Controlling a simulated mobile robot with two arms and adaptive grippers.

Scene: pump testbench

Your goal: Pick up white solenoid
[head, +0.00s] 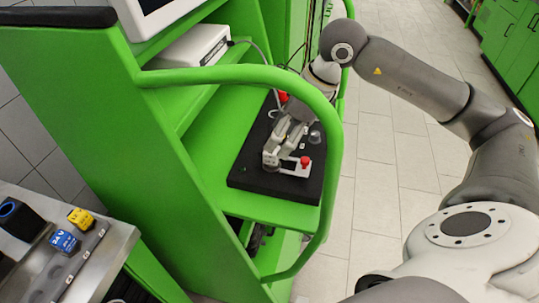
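My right gripper (276,151) reaches over the black base plate (246,172) on the green bench shelf. Its fingers point down at small pale parts on the plate, and their gap is too small and overlapped to read. A white block (291,169) with a red knob (305,161) sits beside the fingertips. I cannot tell which pale part is the white solenoid, or whether the gripper touches it. A blue solenoid-like block (64,241) and a yellow one (81,217) stand on the grey table at lower left. My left gripper is not in view.
A green rail (237,75) curves around the shelf close to my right arm. A white box (192,48) stands on the upper shelf. A grey table (111,246) is at lower left, with a black part (20,224) on it. Tiled floor is clear at right.

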